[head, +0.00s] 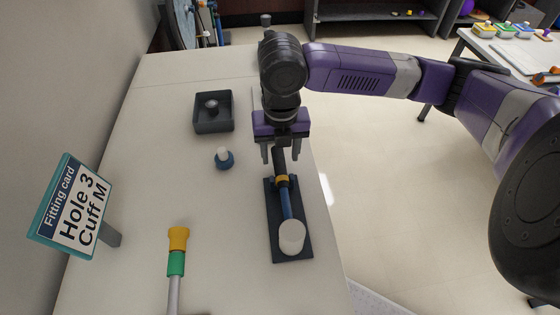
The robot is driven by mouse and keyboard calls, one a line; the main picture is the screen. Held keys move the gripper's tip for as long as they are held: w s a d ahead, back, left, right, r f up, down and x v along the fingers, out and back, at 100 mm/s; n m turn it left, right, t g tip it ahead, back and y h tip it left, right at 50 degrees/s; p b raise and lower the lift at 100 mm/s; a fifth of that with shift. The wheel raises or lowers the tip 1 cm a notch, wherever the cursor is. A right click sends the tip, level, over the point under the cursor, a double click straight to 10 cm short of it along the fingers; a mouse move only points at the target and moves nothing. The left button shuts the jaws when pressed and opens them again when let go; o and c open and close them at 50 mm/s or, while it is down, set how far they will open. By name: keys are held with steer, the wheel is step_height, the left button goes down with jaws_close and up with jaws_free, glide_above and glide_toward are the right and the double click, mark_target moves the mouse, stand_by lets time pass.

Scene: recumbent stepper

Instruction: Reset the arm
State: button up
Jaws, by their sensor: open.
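A dark plate (304,246) lies on the white table. On it is a blue rod (286,204) with a yellow collar (282,181), a black grip (279,160) at its far end and a white cylinder (291,236) at its near end. My gripper (280,154) is open and points down at the black grip. Its fingers appear on either side of the grip; I cannot tell whether they touch it. A fitting card (75,208) at the left reads "Hole 3 Cuff M". A silver pole (174,295) with yellow and green bands stands or lies at the near edge.
A dark square tray (213,124) holding a dark knob sits at the back of the table (165,150). A wall is at the left. Open floor is at the right, with another table (515,58) beyond.

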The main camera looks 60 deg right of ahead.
steer(key=shift+a+r, duration=0.1)
steer(key=shift+r, duration=0.95)
